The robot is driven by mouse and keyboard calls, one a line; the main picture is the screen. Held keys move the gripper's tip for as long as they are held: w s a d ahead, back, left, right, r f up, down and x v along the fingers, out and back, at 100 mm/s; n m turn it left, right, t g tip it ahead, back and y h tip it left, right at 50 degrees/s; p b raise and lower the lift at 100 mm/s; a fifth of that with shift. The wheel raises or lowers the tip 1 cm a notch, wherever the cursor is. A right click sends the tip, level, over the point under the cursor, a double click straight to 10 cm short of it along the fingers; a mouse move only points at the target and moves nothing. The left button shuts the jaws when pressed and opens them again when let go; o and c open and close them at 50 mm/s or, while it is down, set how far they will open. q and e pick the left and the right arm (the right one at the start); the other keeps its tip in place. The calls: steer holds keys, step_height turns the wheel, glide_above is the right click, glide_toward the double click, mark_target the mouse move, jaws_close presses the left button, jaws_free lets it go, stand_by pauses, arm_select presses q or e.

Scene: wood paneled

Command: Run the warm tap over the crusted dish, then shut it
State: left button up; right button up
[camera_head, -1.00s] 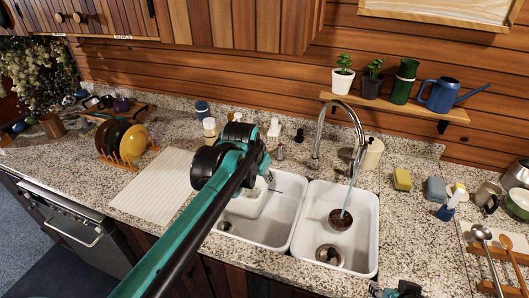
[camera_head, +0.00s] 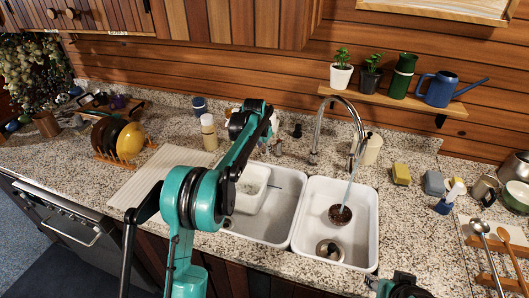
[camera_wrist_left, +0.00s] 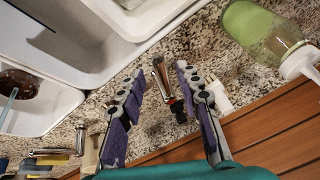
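The chrome gooseneck tap (camera_head: 341,99) stands behind the sink, with water (camera_head: 351,187) running into the right basin. The dark brown crusted dish (camera_head: 340,214) sits in that basin under the stream; the dish (camera_wrist_left: 18,84) also shows at the left of the left wrist view. A chrome tap handle (camera_head: 278,148) stands left of the spout. In the left wrist view, the handle (camera_wrist_left: 160,82) lies between the spread purple-padded fingers of my left gripper (camera_wrist_left: 159,76), with gaps on both sides. My right gripper (camera_head: 402,286) is only partly in view at the bottom edge; its fingers are unclear.
The left basin (camera_head: 284,210) holds a white tub (camera_head: 250,188). A pale bottle (camera_head: 209,133) stands behind the sink on the left; a green-tinted bottle (camera_wrist_left: 257,30) is close in the wrist view. Sponges (camera_head: 400,174) lie right. A shelf (camera_head: 400,103) with plants is above.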

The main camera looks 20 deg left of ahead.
mark_target(265, 151)
arm_select(q)
steer(key=shift+b+x, duration=0.3)
steer(key=shift+x, duration=1.3)
jaws_close()
steer(key=shift+s+d+n+y+p, duration=0.2)
steer(key=shift+d+n+y+p, duration=0.3)
steer(key=shift+d+n, duration=0.6)
steer(key=shift+s+d+n+y+p, duration=0.2)
steer(key=shift+d+n+y+p, duration=0.25)
steer(key=shift+d+n, duration=0.6)
steer(key=shift+a, duration=0.2)
jaws_free()
